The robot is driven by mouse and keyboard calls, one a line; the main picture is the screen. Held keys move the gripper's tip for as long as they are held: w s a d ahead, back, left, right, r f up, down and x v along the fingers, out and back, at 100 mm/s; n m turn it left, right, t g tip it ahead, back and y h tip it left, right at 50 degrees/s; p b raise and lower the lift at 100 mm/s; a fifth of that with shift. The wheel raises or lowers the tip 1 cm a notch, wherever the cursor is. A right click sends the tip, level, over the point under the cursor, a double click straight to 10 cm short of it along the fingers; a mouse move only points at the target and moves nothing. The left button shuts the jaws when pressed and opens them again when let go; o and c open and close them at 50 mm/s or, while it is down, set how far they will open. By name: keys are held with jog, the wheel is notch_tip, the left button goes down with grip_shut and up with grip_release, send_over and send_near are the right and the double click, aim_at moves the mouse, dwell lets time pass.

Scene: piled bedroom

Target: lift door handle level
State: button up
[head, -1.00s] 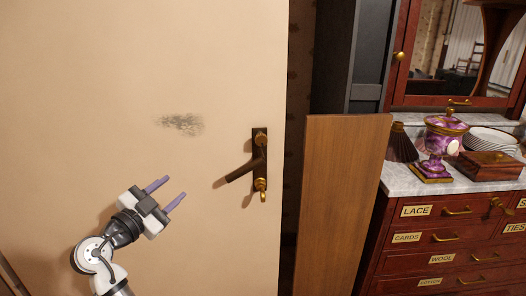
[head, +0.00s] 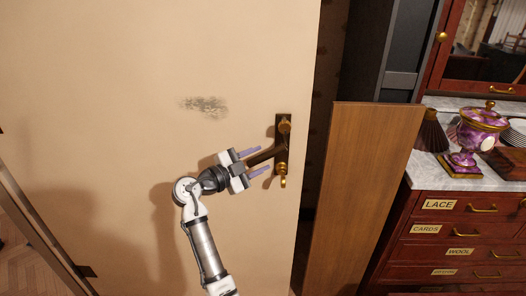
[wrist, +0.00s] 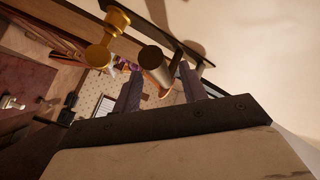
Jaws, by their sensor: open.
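The door handle (head: 264,155) is a dark lever on a dark backplate with brass parts, on the cream door (head: 120,130). The lever droops down to the left from its pivot. My gripper (head: 257,161) is open at the lever's free end, its two purple fingers pointing right, one above and one below the lever. In the wrist view the lever's round end (wrist: 153,62) shows between and beyond my fingers (wrist: 158,90). Whether a finger touches it cannot be told. A brass key-like piece (head: 282,176) hangs under the lever.
A brown wooden panel (head: 365,190) stands right of the door edge. Beyond it is a red drawer cabinet (head: 455,235) with a marble top holding a purple urn (head: 480,135). A dark smudge (head: 205,106) marks the door.

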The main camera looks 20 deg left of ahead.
jog(key=shift+x, duration=1.15)
grip_shut()
